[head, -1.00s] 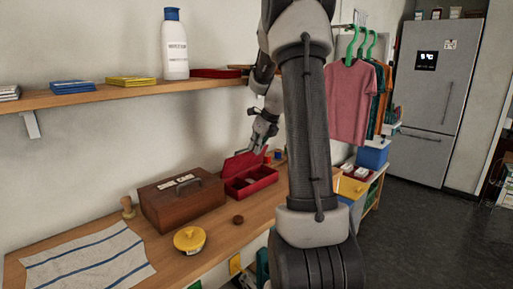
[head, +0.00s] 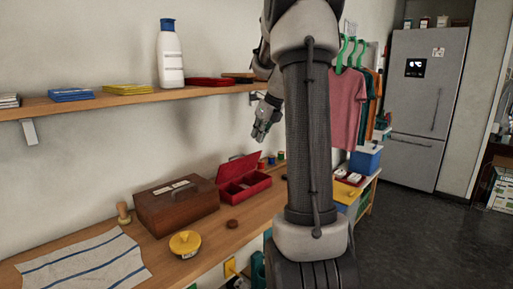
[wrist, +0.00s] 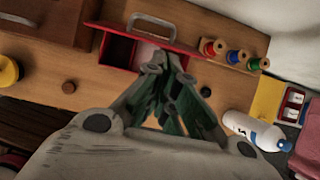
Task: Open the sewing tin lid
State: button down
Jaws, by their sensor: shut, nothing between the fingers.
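The red sewing tin (head: 247,190) sits on the wooden worktop near the wall. Its lid (head: 240,167) stands raised at the back, tilted up, and the compartments inside show. The tin also appears in the wrist view (wrist: 117,49), partly hidden behind my fingers. My gripper (head: 260,136) is shut and empty. It hangs in the air above the tin, apart from the lid. In the wrist view its fingertips (wrist: 168,62) are close together in front of the tin.
A brown wooden box (head: 177,206) stands left of the tin. A yellow round container (head: 185,244) and a small brown disc (head: 232,224) lie in front. Thread spools (wrist: 233,57) stand beside the tin. A shelf (head: 120,98) with a white bottle (head: 170,57) runs above.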

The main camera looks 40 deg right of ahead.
jog(key=s+d+f+m, duration=0.4)
jog(key=s+d+f, duration=0.3)
jog(key=s, duration=0.3)
notch_tip(320, 180, down, 3)
jog(key=s+m+y, duration=0.1)
jog(key=s, duration=0.2)
jog(key=n+t, duration=0.5)
jog(key=t, duration=0.3)
send_near(239, 166)
notch_tip(239, 166, down, 4)
jog(key=shift+w+a+r, duration=0.1)
jog(key=shift+w+r, duration=0.25)
jog(key=shift+w, duration=0.35)
jog(key=shift+w+r, duration=0.35)
jog(key=shift+w, duration=0.4)
jog(key=shift+w+a+r, duration=0.1)
jog(key=shift+w+r, duration=0.25)
jog(key=shift+w, duration=0.35)
